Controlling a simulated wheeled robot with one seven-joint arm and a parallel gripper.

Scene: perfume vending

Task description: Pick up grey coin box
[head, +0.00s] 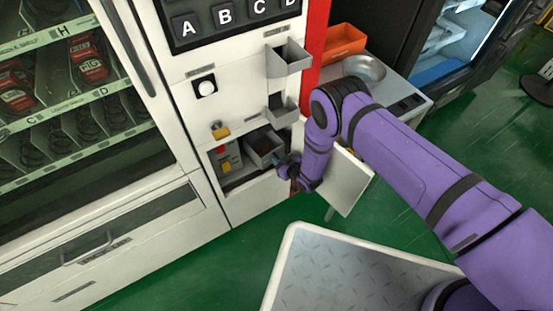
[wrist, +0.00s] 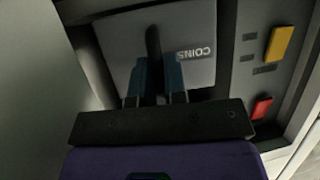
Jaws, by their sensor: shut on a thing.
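The grey coin box (head: 264,149) sits inside the open lower compartment of the white vending machine. In the wrist view its front face (wrist: 188,32), marked COINS, fills the upper middle, with a dark upright handle (wrist: 153,50) on it. My gripper (wrist: 158,70) is at this front, its two blue-grey fingers on either side of the handle and shut on it. In the head view my gripper (head: 283,165) reaches into the compartment from the right; its fingertips are small and partly hidden there.
The compartment door (head: 347,182) stands open to the right, beside my arm. A yellow switch (wrist: 280,43) and a red switch (wrist: 262,108) are right of the box in the wrist view. An orange bin (head: 343,41) and a metal bowl (head: 364,69) stand on a counter behind.

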